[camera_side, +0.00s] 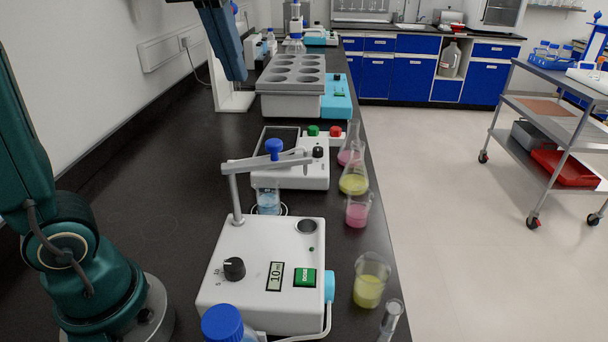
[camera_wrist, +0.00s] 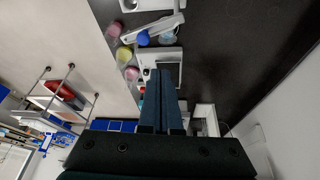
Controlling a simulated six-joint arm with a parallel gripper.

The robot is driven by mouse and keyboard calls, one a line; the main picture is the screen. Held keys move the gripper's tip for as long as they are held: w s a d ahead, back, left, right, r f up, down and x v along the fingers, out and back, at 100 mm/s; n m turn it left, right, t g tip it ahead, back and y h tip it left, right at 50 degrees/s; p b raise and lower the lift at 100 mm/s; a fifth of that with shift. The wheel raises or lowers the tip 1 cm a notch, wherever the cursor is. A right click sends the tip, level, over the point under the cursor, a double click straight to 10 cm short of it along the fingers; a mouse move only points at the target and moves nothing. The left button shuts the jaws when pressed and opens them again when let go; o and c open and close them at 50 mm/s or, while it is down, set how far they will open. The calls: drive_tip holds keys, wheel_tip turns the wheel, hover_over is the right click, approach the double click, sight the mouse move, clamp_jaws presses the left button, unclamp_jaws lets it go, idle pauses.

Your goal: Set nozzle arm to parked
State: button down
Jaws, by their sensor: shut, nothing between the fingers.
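The nozzle arm (camera_side: 250,164) is a light grey bar on a post at the back left of a white dispenser box (camera_side: 240,262). It points right, past the post, and has a blue knob (camera_side: 274,147) on top. In the wrist view, the nozzle arm (camera_wrist: 160,27) and its blue knob (camera_wrist: 143,38) show at the top. A beaker of blue liquid (camera_side: 268,201) stands behind the box, below the bar. The box has a black dial, a "10 ml" display and a green button. My gripper (camera_side: 235,77) is shut and empty, above and behind the nozzle arm. Its fingers (camera_wrist: 161,76) also fill the wrist view's middle.
A white hotplate device (camera_side: 290,180) with green and red knobs stands behind the nozzle arm, and a grey block with holes (camera_side: 290,85) farther back. Flasks and beakers (camera_side: 357,207) line the right bench edge. A blue-capped bottle (camera_side: 222,322) is in front.

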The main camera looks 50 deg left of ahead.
drive_tip(key=n+g, duration=0.1)
drive_tip(key=n, duration=0.1)
hover_over(280, 142)
drive_tip(key=a, duration=0.3)
wheel_tip(280, 142, down, 10)
drive_tip(key=shift+w+d+y, duration=0.3)
drive_tip(key=shift+w+d, duration=0.1)
drive_tip(key=shift+d, duration=0.05)
idle(0.5)
drive_tip(key=shift+s+d+m, duration=0.35)
drive_tip(key=shift+d+m, duration=0.4)
drive_tip(key=shift+m, duration=0.25)
drive_tip(key=shift+s+d, duration=0.15)
drive_tip(key=shift+d, duration=0.2)
